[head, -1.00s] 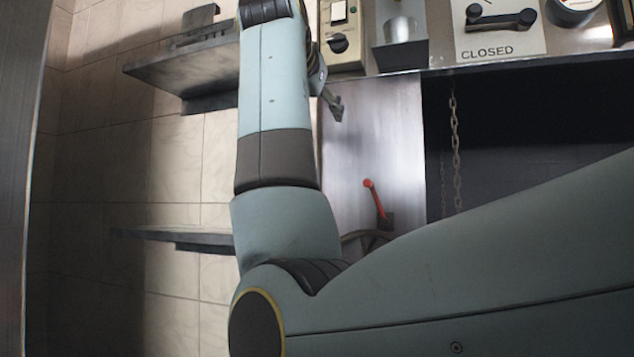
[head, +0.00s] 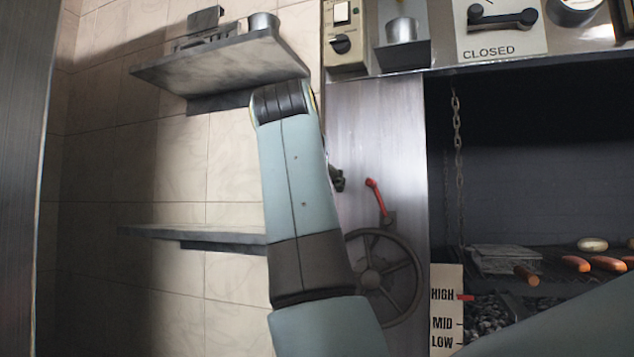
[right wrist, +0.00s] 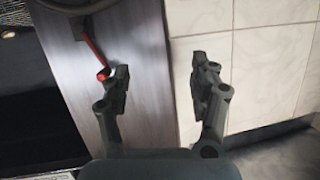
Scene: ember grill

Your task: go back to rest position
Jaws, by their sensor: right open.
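My right arm crosses the middle of the head view, and its gripper is mostly hidden behind the arm, with only a dark finger (head: 337,179) showing. In the right wrist view my right gripper (right wrist: 160,78) is open, with its two fingers well apart and nothing between them. Behind the fingers are a steel panel and the tiled wall. My left gripper is not in view.
A red lever (head: 375,197) and handwheel (head: 385,277) are on the steel panel beside the arm. Wall shelves (head: 220,66) (head: 195,234) stand at left. Sausages (head: 607,264) lie on the grill at right, beside a HIGH/MID/LOW scale (head: 446,311).

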